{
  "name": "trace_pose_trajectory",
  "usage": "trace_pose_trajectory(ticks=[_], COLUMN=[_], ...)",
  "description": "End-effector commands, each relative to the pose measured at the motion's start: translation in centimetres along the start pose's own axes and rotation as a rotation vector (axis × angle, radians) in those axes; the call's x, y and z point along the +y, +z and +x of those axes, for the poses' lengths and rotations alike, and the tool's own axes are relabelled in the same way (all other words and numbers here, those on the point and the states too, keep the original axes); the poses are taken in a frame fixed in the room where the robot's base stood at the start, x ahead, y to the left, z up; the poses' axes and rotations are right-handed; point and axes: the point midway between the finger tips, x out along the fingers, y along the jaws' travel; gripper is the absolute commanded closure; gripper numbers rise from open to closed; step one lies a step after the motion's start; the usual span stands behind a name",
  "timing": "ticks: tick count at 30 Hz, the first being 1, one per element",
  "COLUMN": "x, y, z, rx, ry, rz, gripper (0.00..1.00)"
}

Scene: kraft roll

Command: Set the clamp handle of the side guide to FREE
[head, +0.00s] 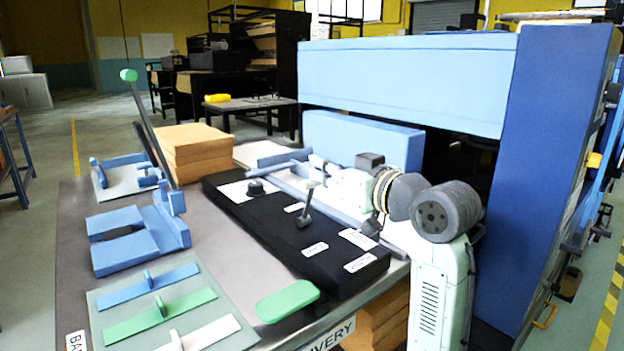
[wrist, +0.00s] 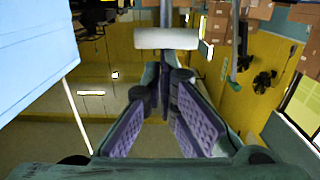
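My gripper (wrist: 166,100) points away from the wrist camera, its two purple-padded fingers apart with a gap between them. A pale crossbar (wrist: 166,38) and a grey upright rod (wrist: 164,12) show ahead of the fingertips; I cannot tell whether they touch. In the head view my arm reaches over the far side of the black panel, and its fingers cannot be made out. A dark lever (head: 305,206) stands tilted on the black panel (head: 262,224), between white labels too small to read. I cannot tell for certain which part is the side guide's clamp handle.
A blue press frame (head: 550,150) stands at the right. On the table are a cardboard stack (head: 190,150), a blue fixture (head: 125,250) beside a long green-knobbed lever (head: 145,115), a plate with coloured bars (head: 160,312) and a green pad (head: 288,300).

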Motion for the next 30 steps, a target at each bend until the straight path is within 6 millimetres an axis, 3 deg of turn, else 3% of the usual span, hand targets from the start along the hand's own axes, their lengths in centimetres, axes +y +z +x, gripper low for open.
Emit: trace_pose_trajectory(ticks=[1,6,30], x=[0.0,0.0,0.1], y=[1.7,2.2,2.3], z=[-0.1,-1.1,-2.1], rx=[0.019,0.113,0.213], ry=[-0.003,-0.005,-0.004], rz=[0.008,0.008,0.009], gripper=[1.00,1.00,1.00])
